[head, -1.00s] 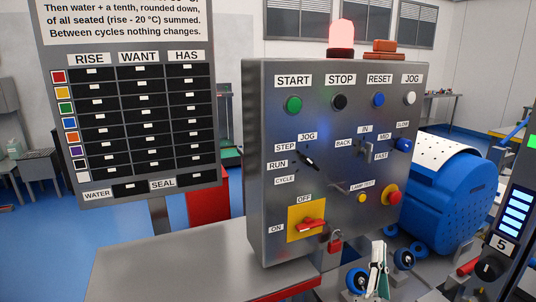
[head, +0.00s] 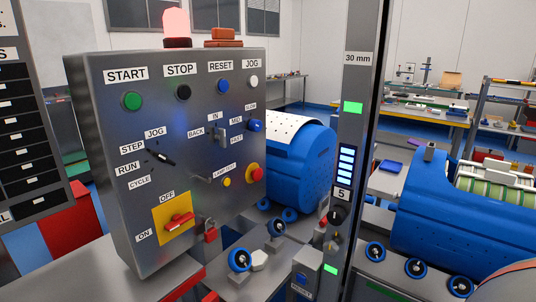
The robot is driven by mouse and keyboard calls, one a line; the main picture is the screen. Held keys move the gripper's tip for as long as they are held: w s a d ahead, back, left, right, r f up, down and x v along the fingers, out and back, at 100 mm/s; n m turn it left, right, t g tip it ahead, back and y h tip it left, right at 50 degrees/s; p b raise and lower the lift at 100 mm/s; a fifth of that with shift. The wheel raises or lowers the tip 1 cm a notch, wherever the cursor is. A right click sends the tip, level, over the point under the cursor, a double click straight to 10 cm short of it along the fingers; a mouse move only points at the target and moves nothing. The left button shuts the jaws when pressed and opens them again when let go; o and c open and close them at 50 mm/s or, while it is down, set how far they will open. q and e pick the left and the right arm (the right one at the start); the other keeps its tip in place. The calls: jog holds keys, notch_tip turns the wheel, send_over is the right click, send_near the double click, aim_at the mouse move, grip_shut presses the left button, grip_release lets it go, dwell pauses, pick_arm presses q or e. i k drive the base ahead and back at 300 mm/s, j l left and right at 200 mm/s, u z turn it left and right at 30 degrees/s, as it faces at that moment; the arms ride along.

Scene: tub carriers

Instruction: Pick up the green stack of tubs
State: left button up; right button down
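I see no green stack of tubs that I can make out in the head view. Neither of my grippers shows in this view. The only large greenish thing is a striped cream-and-green roll (head: 490,190) inside a blue rounded housing (head: 430,220) at the right; it does not look like a stack of tubs.
A grey control box (head: 190,110) with a lit red lamp (head: 176,24) fills the left. A grey post (head: 357,130) stands right of centre. Behind are a blue drum (head: 305,165) and, far right, a loaded shelf (head: 500,110).

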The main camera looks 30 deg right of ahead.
aim_at(516, 194)
jog(key=z, duration=2.3)
